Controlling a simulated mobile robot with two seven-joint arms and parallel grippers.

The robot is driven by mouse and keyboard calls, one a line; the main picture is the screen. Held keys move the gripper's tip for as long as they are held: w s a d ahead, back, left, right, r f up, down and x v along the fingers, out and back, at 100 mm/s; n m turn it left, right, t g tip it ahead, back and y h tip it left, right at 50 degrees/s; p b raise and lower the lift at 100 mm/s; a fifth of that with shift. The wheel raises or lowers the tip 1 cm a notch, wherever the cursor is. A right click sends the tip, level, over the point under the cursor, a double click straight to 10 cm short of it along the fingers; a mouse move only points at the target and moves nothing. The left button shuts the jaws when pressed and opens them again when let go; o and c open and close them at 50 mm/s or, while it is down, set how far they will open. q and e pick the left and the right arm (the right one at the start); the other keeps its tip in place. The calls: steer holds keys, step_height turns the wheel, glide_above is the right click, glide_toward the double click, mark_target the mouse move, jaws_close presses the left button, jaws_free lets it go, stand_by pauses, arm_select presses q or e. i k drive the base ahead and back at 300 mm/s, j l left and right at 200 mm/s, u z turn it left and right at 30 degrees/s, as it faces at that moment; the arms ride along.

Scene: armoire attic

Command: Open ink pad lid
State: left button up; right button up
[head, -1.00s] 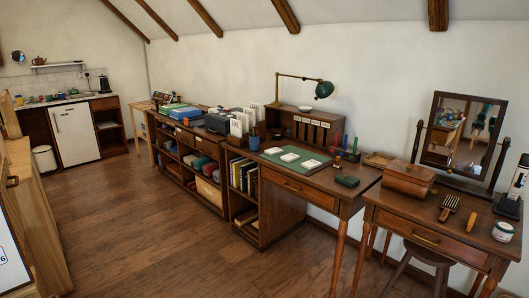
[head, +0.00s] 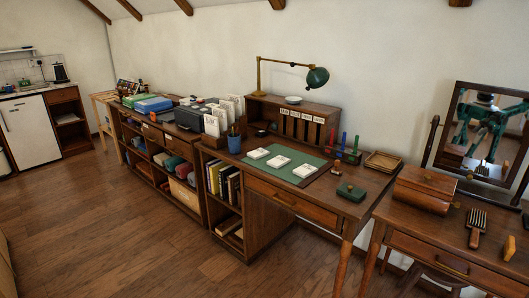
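A small dark green box with a small knob-like spot on top, which looks like the ink pad (head: 351,191), lies at the right front part of the wooden desk (head: 325,205). Its lid looks shut, though it is small in view. A small dark-handled item, perhaps a stamp (head: 337,169), stands just behind it. Neither of my grippers is directly in view. A green two-armed robot shape shows in the mirror (head: 490,125), too small to read its grippers.
A green desk mat (head: 312,163) with white card stacks, a blue pen cup (head: 234,143), a wooden tray (head: 383,161) and a green lamp (head: 317,77) are on the desk. A wooden chest (head: 424,190) and brush (head: 477,225) sit on the right-hand table. Floor (head: 150,240) in front is clear.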

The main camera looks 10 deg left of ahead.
mark_target(346, 188)
steer(key=i+j, duration=0.3)
steer(key=i, duration=0.2)
steer(key=i+j, duration=0.25)
steer(key=i, duration=0.25)
steer(key=i+j+u, duration=0.1)
steer(key=i+j, duration=0.2)
steer(key=i, duration=0.2)
